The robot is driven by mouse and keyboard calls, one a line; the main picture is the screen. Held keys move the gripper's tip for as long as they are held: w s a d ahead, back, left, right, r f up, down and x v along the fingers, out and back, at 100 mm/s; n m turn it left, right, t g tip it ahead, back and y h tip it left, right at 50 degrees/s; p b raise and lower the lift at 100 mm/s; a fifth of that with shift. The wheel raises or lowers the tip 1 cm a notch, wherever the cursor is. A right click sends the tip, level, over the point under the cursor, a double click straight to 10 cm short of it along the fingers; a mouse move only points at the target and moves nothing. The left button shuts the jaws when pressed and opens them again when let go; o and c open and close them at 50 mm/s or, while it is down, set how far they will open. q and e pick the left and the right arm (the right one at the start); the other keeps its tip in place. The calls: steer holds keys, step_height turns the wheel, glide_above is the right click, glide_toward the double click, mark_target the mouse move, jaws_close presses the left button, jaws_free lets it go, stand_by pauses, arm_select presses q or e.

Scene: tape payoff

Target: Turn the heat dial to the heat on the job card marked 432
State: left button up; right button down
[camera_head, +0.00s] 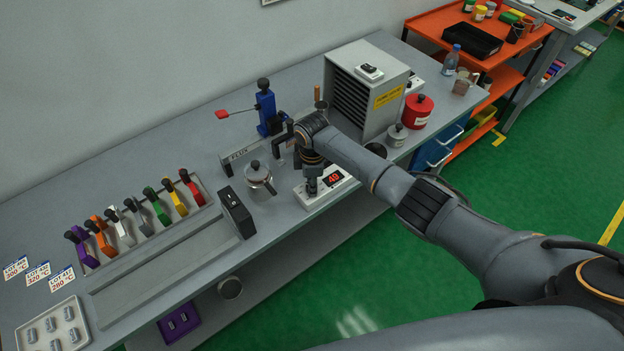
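Three white job cards lie at the bench's left end: one (16,268), a middle one (38,276) and a right one (62,279). Their lot numbers are too small to tell apart surely; the heats look like 305, 320 and 280 °C. A white heat unit (343,188) with a red lit display (333,179), seeming to read 48, sits near the bench's front edge. My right gripper (312,187) points down over its left part. My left gripper is not in view.
A glass-and-metal pot (259,180) and a black-faced box (237,212) stand left of the heat unit. A blue press with a red lever (266,110) stands behind. A grey slatted cabinet (368,85) and red canister (417,111) stand right. Coloured-handled tools (162,207) fill a rack.

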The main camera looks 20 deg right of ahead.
steer(key=m+p, duration=0.1)
steer(key=m, duration=0.4)
steer(key=shift+r+m+p, duration=0.15)
steer(key=shift+m+p, duration=0.15)
steer(key=m, duration=0.2)
steer(key=shift+a+m, duration=0.1)
steer(key=shift+m, duration=0.3)
steer(key=m, duration=0.3)
steer(key=shift+m, duration=0.3)
steer(key=m, duration=0.3)
steer(key=shift+m+g, duration=0.3)
steer(key=m, duration=0.3)
steer(key=shift+w+a+m, duration=0.1)
steer(key=shift+m, duration=0.2)
steer(key=m, duration=0.6)
steer(key=shift+w+m, duration=0.1)
steer(key=shift+m, duration=0.3)
steer(key=c, duration=1)
jaws_free()
